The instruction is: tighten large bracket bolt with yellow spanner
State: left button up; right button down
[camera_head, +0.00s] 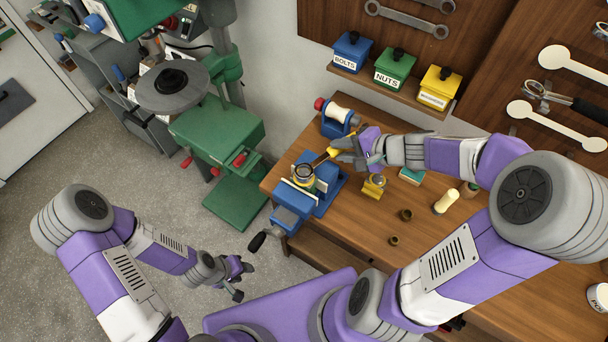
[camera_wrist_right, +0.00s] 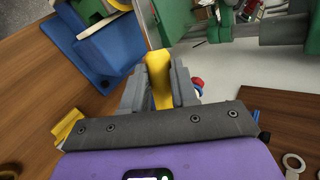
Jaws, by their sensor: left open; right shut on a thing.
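My right gripper (camera_head: 346,151) is shut on the yellow spanner (camera_head: 334,153) above the blue vise (camera_head: 322,191) at the bench's left end. In the right wrist view the yellow handle (camera_wrist_right: 160,80) lies between the grey fingers (camera_wrist_right: 158,88). The spanner's head reaches toward a round bracket part (camera_head: 304,173) clamped in the vise. I cannot tell whether the head touches the bolt, which is too small to make out. My left gripper (camera_head: 240,279) is open and empty, low over the floor in front of the bench.
The bench (camera_head: 384,225) carries a yellow-based part (camera_head: 374,185), small brown rings (camera_head: 405,214) and a cream cylinder (camera_head: 445,202). Blue, green and yellow bins (camera_head: 395,68) stand on a wall shelf. A green drill press (camera_head: 216,131) stands left of the bench.

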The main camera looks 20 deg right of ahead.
jog(key=shift+r, duration=0.4)
dwell(0.3)
jog(key=shift+r, duration=0.1)
jog(key=shift+r+p, duration=1.25)
jog(key=shift+r, duration=0.15)
jog(key=shift+r, duration=0.1)
notch_tip(320, 180, up, 4)
jog(key=p, duration=0.3)
jog(key=shift+f, duration=0.25)
